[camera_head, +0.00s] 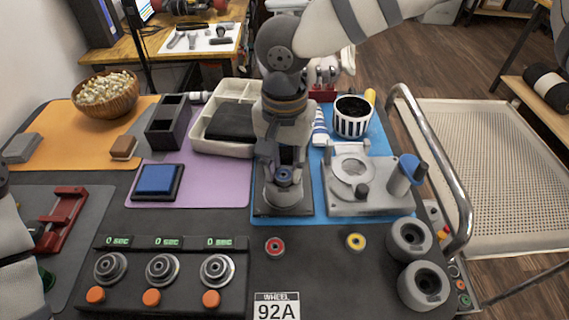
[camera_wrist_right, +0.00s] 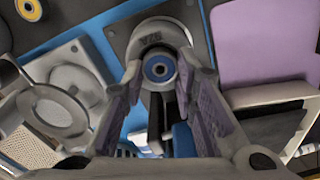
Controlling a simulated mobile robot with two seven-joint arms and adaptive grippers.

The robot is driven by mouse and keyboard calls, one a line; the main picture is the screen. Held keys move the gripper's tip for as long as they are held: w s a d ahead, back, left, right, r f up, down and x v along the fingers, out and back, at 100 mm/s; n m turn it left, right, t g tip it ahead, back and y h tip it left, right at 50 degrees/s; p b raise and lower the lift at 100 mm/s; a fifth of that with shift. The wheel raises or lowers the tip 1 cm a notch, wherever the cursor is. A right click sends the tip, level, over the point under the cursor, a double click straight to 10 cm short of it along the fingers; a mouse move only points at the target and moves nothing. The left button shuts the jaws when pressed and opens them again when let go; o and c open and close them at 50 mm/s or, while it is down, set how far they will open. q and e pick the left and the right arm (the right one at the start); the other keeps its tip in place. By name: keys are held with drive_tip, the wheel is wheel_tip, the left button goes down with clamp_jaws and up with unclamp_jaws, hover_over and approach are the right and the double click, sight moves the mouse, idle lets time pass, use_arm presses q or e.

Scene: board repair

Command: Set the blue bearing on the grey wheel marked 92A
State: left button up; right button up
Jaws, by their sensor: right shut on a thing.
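The blue bearing (camera_head: 284,174) is over the middle of this wheel and also shows in the right wrist view (camera_wrist_right: 159,69). My right gripper (camera_wrist_right: 159,72) points down and is shut on the blue bearing, one finger on each side. I cannot tell whether the bearing touches the wheel's hub. A sign reading WHEEL 92A (camera_head: 277,307) stands at the front edge. My left gripper is out of view.
A grey fixture (camera_head: 370,206) with a ring and a blue-topped post stands right of the wheel. A red bearing (camera_head: 275,246), a yellow bearing (camera_head: 355,241) and two loose wheels (camera_head: 409,240) lie nearer. Timer dials (camera_head: 163,269) are front left.

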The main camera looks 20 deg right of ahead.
drive_tip(key=shift+f, duration=0.25)
idle(0.4)
drive_tip(key=o, duration=1.2)
drive_tip(key=shift+s+f, duration=0.1)
drive_tip(key=o, duration=0.5)
drive_tip(key=shift+r, duration=0.2)
drive_tip(key=shift+r+p, duration=0.6)
drive_tip(key=shift+r, duration=1.95)
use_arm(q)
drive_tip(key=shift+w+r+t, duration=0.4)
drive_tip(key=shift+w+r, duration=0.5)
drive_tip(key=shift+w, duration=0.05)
use_arm(e)
drive_tip(key=shift+r, duration=0.95)
